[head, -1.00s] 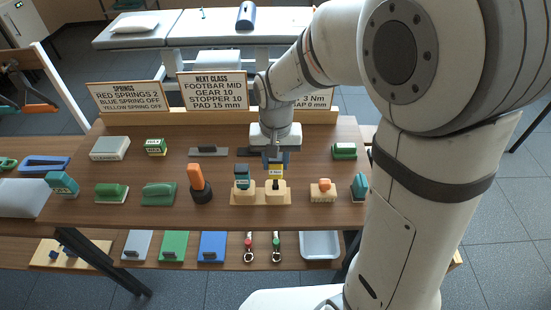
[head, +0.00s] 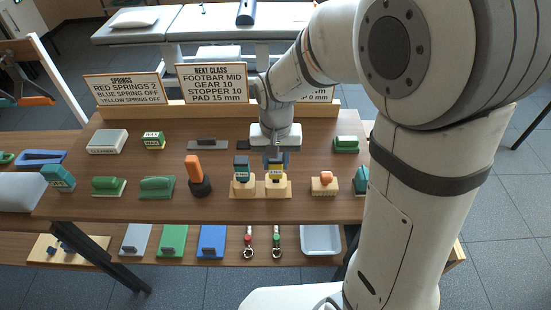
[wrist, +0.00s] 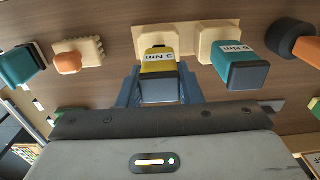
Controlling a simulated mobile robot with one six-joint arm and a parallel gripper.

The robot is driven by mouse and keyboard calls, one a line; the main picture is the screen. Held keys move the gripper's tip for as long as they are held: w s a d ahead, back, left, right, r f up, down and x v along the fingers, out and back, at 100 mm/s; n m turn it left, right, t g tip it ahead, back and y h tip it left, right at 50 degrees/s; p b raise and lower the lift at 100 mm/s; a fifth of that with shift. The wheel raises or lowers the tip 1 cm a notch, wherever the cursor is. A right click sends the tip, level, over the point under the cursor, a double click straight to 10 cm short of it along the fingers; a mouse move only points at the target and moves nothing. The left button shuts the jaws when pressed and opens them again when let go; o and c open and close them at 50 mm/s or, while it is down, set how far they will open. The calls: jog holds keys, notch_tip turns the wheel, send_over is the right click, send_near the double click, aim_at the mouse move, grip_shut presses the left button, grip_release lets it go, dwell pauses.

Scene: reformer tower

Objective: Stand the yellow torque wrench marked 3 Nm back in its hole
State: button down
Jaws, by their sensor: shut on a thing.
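The yellow torque wrench marked 3 Nm (wrist: 158,66) has a yellow head with a dark cap and sits upright at the right block of the wooden holder (head: 262,186). It also shows in the head view (head: 276,175). My gripper (wrist: 160,88) has its blue fingers on both sides of the head, shut on it. In the head view my gripper (head: 276,158) comes down from above. The shaft and the hole are hidden.
An orange-handled tool in a dark round base (head: 198,178) stands left of the holder. A brush with an orange knob (head: 325,183) stands to the right. Sign boards (head: 212,84) line the back edge. Green blocks (head: 156,187) lie farther left.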

jog(key=shift+f+b, duration=0.3)
jog(key=shift+f, duration=0.15)
jog(key=c, duration=0.9)
grip_release()
jog(key=shift+r, duration=0.15)
notch_tip(320, 180, up, 8)
jog(key=shift+f, duration=0.15)
jog(key=s+d+t, duration=0.1)
jog(key=s+d, duration=0.3)
jog(key=s+d+r+t, duration=0.1)
jog(key=s+d, duration=0.7)
jog(key=shift+s+r+n+t, duration=0.3)
jog(key=shift+s+r+t, duration=0.05)
jog(key=shift+r+t, duration=0.05)
